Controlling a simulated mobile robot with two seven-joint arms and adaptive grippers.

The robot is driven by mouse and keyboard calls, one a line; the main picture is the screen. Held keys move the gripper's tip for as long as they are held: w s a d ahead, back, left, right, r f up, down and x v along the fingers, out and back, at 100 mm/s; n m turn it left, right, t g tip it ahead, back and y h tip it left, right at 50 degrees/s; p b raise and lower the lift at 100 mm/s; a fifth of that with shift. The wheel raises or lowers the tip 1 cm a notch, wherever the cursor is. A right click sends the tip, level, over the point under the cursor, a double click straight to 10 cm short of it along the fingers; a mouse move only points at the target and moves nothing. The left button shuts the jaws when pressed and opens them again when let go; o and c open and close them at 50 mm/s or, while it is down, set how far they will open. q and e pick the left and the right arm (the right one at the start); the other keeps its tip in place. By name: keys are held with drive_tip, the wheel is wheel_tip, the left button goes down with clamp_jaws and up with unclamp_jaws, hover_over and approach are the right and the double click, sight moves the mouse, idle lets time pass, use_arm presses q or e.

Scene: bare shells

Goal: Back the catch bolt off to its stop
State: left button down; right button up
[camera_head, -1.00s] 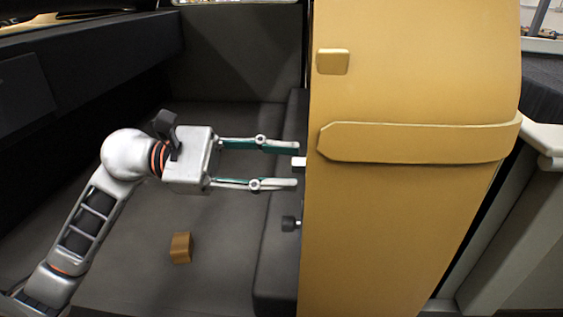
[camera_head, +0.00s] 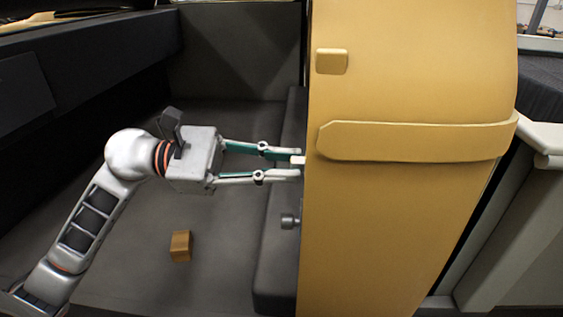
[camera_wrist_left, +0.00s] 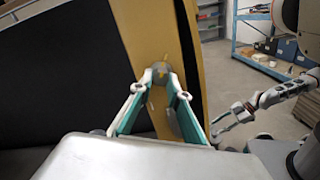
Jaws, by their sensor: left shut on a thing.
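My left gripper (camera_head: 297,167) reaches in from the left to the left edge of a tall yellow panel (camera_head: 400,225). Its fingers are shut on a small pale knob (camera_head: 298,159) at that edge, which I take to be the catch bolt. In the left wrist view the knob is a grey round end (camera_wrist_left: 160,69) between the fingertips, with the yellow panel edge behind it. The fingers hide its sides. My right gripper (camera_wrist_left: 228,122) shows small at the right of the left wrist view; its opening is unclear.
A second, grey knob (camera_head: 290,221) sticks out lower on the same edge, below my left gripper. A small brown block (camera_head: 180,246) lies on the dark floor. A raised yellow strap (camera_head: 415,141) crosses the panel. The dark space left of the panel is mostly free.

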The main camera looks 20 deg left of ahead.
use_arm(q)
drive_tip(key=n+p, duration=0.5)
drive_tip(key=n, duration=0.3)
drive_tip(key=n+p, duration=0.6)
drive_tip(key=n, duration=0.1)
drive_tip(key=n+p, duration=0.5)
drive_tip(key=n, duration=0.3)
drive_tip(key=shift+s+d+r+n+p, duration=0.1)
drive_tip(key=shift+s+r+n+p, duration=0.2)
drive_tip(key=shift+s+p, duration=0.1)
use_arm(e)
wheel_tip(320, 180, up, 12)
drive_tip(key=s+m, duration=0.1)
drive_tip(key=shift+d, duration=0.4)
drive_tip(key=shift+r, duration=0.15)
